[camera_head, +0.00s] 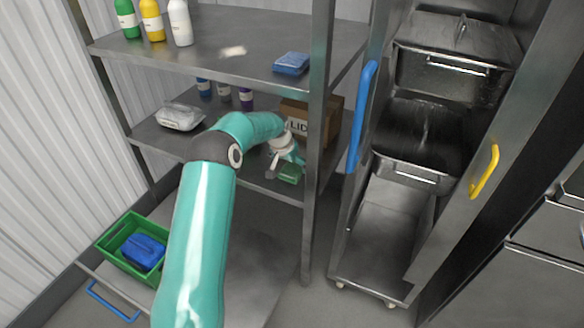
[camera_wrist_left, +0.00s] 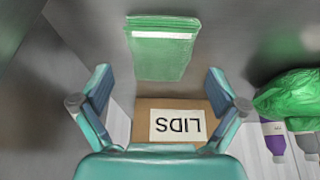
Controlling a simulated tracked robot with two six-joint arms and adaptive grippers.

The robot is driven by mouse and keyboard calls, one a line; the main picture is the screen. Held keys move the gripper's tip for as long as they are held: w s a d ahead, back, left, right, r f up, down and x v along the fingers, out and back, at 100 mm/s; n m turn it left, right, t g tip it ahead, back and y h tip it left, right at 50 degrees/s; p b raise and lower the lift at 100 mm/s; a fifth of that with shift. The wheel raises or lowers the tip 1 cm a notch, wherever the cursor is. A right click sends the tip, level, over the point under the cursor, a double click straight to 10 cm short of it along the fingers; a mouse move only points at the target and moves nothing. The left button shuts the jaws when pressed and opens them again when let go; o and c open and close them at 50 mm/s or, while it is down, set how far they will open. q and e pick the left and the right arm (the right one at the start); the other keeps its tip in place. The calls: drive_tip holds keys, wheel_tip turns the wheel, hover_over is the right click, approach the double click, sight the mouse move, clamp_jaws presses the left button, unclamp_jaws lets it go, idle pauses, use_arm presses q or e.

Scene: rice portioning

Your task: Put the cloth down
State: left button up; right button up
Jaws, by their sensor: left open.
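A folded green cloth (camera_head: 290,173) lies near the front edge of the lower shelf, in front of the cardboard box marked LIDS (camera_head: 302,122). In the left wrist view the cloth (camera_wrist_left: 160,58) lies flat on grey metal, with a white stripe along one end. My left gripper (camera_head: 284,160) is at the cloth, partly hidden by its own arm in the head view. In the left wrist view its fingers (camera_wrist_left: 158,82) are spread wide, with nothing between them; the cloth lies just past the tips and appears free of them. My right gripper is not in view.
The shelf post (camera_head: 318,150) stands close right of my left gripper. A wrapped package (camera_head: 180,116) and several bottles are on the same shelf. A blue folded cloth (camera_head: 291,63) lies on the shelf above. A green crate (camera_head: 112,262) with a blue item stands lower left.

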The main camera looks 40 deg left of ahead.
sight(288, 175)
use_arm(q)
drive_tip(key=shift+v, duration=2.2)
